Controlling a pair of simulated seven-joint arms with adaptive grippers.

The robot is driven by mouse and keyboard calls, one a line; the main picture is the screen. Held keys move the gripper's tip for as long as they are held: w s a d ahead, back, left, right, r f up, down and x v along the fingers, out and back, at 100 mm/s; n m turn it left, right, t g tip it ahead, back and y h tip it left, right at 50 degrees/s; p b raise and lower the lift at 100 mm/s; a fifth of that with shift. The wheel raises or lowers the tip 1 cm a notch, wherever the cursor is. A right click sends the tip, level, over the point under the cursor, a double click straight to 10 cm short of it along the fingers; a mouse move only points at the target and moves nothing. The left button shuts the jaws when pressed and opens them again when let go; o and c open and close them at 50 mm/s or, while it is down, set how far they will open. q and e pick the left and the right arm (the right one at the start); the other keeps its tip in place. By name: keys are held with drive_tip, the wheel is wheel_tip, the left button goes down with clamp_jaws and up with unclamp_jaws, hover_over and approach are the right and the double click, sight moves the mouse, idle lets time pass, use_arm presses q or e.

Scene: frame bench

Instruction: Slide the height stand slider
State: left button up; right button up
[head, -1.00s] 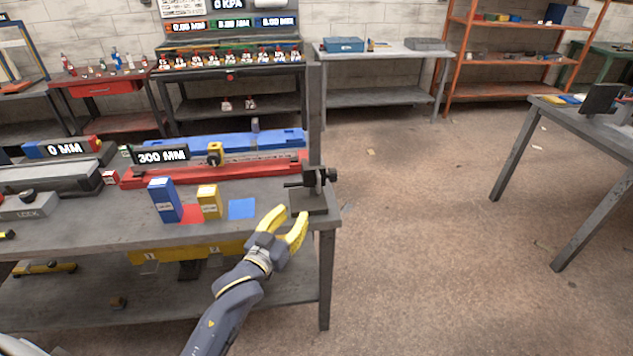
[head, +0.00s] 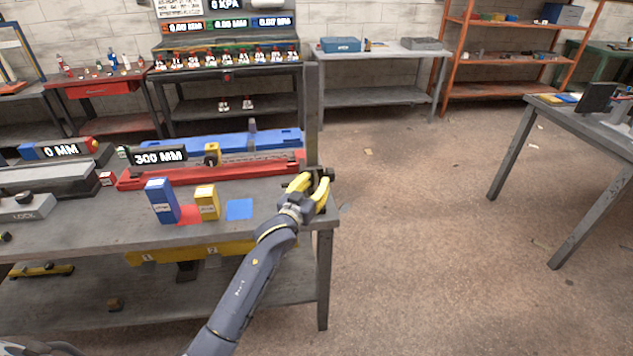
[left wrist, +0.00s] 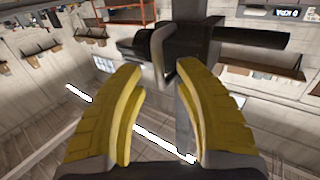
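The height stand is a dark upright post (head: 312,105) at the right end of the bench, with a dark slider (head: 329,174) low on it. My left gripper (head: 309,182) has its yellow fingers up at the slider and hides much of it and the stand's base. In the left wrist view the slider (left wrist: 182,42) is a dark clamp with a round rod to the right, just past the fingertips. The left gripper (left wrist: 160,72) is open there, with a clear gap between its fingers. I cannot tell whether a finger touches the slider. My right gripper is not in view.
A blue block (head: 161,201) and a yellow block (head: 207,203) stand on the bench left of the gripper. A red rail (head: 215,171) with a 300 MM display (head: 159,156) lies behind them. Open floor (head: 430,230) is to the right.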

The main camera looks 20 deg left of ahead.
use_arm(q)
drive_tip(key=shift+w, duration=0.6)
drive_tip(key=c, duration=0.7)
drive_tip(key=shift+d, duration=0.1)
